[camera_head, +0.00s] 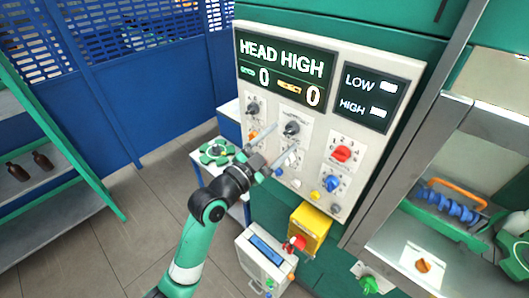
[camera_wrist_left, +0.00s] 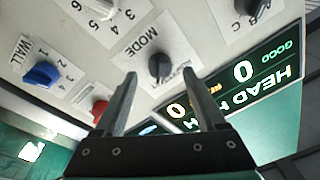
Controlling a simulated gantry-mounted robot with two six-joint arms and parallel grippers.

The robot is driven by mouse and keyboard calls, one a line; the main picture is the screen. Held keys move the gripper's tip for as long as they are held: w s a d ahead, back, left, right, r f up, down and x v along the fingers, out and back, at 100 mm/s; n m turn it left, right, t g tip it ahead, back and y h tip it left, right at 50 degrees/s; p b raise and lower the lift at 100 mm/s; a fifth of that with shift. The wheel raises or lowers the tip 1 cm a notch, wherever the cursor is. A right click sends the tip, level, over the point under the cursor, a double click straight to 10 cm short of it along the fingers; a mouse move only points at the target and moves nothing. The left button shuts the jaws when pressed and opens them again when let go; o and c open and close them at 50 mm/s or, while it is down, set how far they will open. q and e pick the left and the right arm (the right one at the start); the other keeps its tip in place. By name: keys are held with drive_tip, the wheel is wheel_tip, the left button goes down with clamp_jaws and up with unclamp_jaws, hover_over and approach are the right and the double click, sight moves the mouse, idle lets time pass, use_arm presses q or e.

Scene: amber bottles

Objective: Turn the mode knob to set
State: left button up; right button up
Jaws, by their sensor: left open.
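The mode knob (camera_head: 291,128) is a black rotary knob on a white label plate, on the light panel below the HEAD HIGH display. In the left wrist view the same knob (camera_wrist_left: 160,66) sits beside the word MODE; its position words are too small or covered to read. My left gripper (camera_head: 284,133) is open in front of the panel. In the left wrist view its two fingers (camera_wrist_left: 160,76) appear on either side of the knob, with nothing held. I cannot tell whether they touch it. My right gripper is not in view.
Other knobs are close by: a black one (camera_head: 252,108) to the left, a red one (camera_head: 341,153) and a blue one (camera_head: 332,183) to the right. A display (camera_head: 285,68) is above. A yellow box (camera_head: 310,228) juts out below the panel.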

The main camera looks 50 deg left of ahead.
use_arm(q)
drive_tip(key=s+d+f, duration=0.1)
drive_tip(key=s, duration=0.7)
drive_tip(key=shift+s+b, duration=0.3)
drive_tip(key=shift+s, duration=0.05)
drive_tip(key=shift+d+f, duration=0.1)
drive_tip(key=w+d+r+m+t+h, duration=0.1)
drive_tip(key=d+r+m+t+h, duration=0.15)
drive_tip(key=d+r, duration=0.4)
drive_tip(key=w+d+r+m+t+h, duration=0.1)
drive_tip(key=d+r+h, duration=0.25)
drive_tip(key=r, duration=0.55)
drive_tip(key=s+d+r+n+t+h, duration=0.1)
drive_tip(key=s+d+r+t, duration=0.15)
drive_tip(key=r, duration=0.45)
drive_tip(key=s+d+r+t, duration=0.1)
drive_tip(key=s+d+r, duration=0.25)
drive_tip(key=r, duration=0.45)
wheel_tip(320, 180, up, 16)
drive_tip(key=a+n+t+y+p, duration=0.1)
drive_tip(key=n+p, duration=0.5)
drive_tip(key=p, duration=0.8)
drive_tip(key=shift+s+n+y, duration=0.25)
drive_tip(key=shift+n+y, duration=0.1)
drive_tip(key=shift+y, duration=0.35)
